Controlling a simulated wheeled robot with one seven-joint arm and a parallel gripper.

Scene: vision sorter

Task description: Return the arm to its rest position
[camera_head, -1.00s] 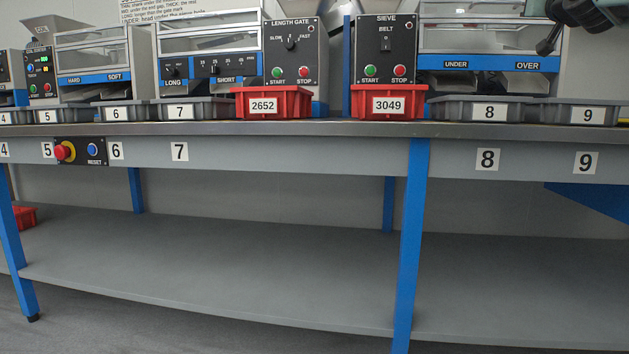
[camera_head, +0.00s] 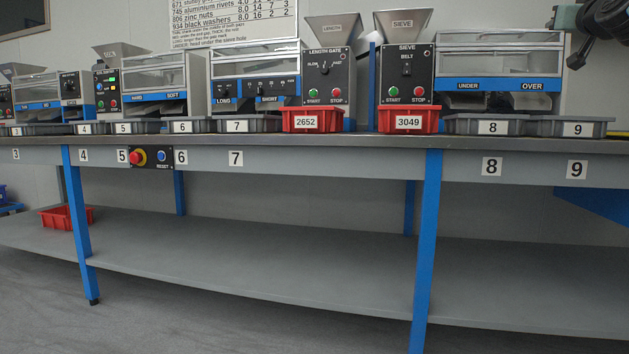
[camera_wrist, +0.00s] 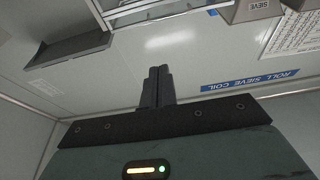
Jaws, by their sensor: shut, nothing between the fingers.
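My gripper (camera_wrist: 156,88) shows in the wrist view with its two dark fingers together and nothing between them. It is held in the air, apart from the surfaces around it. In the head view, a dark part of my arm (camera_head: 603,18) shows at the top right, above and in front of the right end of the bench. The rest of the arm is outside the head view.
A long bench (camera_head: 340,160) carries sorting machines, grey trays and two red bins, 2652 (camera_head: 313,120) and 3049 (camera_head: 408,121). A red crate (camera_head: 58,217) sits on its lower shelf. The floor in front is clear. In the wrist view, a grey tray (camera_wrist: 70,50) is at upper left.

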